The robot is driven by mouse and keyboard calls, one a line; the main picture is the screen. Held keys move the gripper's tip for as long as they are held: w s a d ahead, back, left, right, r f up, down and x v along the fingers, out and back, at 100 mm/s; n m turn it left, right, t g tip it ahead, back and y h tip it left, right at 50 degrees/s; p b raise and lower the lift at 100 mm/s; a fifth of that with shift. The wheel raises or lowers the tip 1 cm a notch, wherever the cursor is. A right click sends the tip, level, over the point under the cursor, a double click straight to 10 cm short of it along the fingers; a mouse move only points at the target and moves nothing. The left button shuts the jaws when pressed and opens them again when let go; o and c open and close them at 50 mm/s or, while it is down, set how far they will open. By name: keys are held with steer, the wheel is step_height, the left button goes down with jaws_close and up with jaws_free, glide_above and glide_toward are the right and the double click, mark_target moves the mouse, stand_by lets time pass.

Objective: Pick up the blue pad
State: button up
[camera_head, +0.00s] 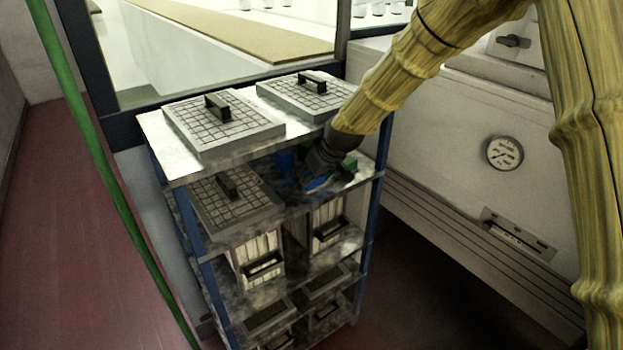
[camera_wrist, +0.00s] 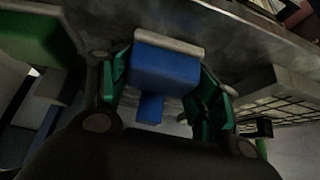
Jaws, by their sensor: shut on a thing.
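The blue pad (camera_wrist: 165,68) sits between the green-sided fingers of my gripper (camera_wrist: 165,88) in the wrist view. It is a blue block with a pale grey strip along its upper edge. A smaller blue piece (camera_wrist: 150,108) shows just below it; I cannot tell whether it belongs to the pad. My gripper is shut on the pad. In the head view my gripper (camera_head: 318,172) reaches into the rack's second level, under the top shelf. Small blue patches show around it there, and I cannot tell which is the pad.
The rack (camera_head: 158,140) has blue posts and a metal top shelf close above my gripper. Gridded plates with black handles (camera_head: 217,106) lie on top, and another (camera_head: 228,184) lies left of my gripper. A green block (camera_wrist: 38,35) is nearby. A gauge wall (camera_head: 504,152) stands right.

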steer(key=s+d+b, duration=0.5)
steer(key=s+d, duration=0.5)
steer(key=s, duration=0.4)
steer(key=shift+s+d, duration=0.3)
steer(key=shift+o, duration=1)
steer(key=shift+c, duration=0.5)
